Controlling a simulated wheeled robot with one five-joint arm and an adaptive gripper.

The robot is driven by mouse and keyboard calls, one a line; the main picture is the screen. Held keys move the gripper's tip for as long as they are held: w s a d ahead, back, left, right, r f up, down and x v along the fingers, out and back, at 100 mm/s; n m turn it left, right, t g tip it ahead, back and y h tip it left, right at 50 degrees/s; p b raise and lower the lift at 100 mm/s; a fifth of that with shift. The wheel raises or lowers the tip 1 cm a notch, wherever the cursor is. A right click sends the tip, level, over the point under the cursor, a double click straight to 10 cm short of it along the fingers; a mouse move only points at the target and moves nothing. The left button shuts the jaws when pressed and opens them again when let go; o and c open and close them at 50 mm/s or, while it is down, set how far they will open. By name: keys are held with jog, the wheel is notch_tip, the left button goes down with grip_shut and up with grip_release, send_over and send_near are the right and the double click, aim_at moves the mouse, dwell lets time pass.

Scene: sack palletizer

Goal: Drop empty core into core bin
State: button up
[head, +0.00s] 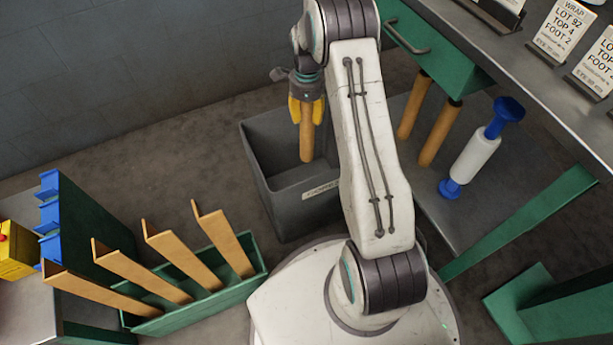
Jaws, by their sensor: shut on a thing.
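The empty core (307,138) is a brown cardboard tube. My gripper (306,108) has yellow fingers shut on its upper end, and the core hangs nearly upright below them. The core bin (285,205) is a dark grey open-topped box on the floor with a pale label on its front wall. In the head view the core overlaps the bin's opening, with its lower end in front of the inside. I cannot tell how deep it is relative to the rim. My arm hides the bin's right part.
Two brown tubes (440,132) and a white roll with blue ends (475,155) stand on a shelf under the workbench (485,50) at right. A green rack (195,300) with several brown angle pieces stands at lower left. Floor left of the bin is clear.

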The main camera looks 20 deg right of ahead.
jog(key=o, duration=1.2)
jog(key=shift+o, duration=0.2)
jog(key=shift+r, duration=0.1)
notch_tip(320, 180, up, 12)
jog(key=shift+f, duration=0.1)
jog(key=s+a+r+n+t+p, duration=0.15)
jog(key=s+r+n+p, duration=0.35)
jog(key=r, duration=0.5)
jog(key=s+a+r+n+p, duration=0.3)
jog(key=s+r+p, duration=0.1)
jog(key=r+p, duration=0.4)
jog(key=s+a+r+n+p, duration=0.25)
jog(key=s+r+p, duration=0.2)
jog(key=r, duration=0.65)
jog(key=s+a+r+n+t+p, duration=0.2)
jog(key=s+a+r+n+p, duration=0.2)
jog(key=s+r+n+p, duration=0.9)
jog(key=s+r+p, duration=0.2)
jog(key=s+p, duration=0.1)
jog(key=p, duration=0.1)
jog(key=shift+s, duration=0.35)
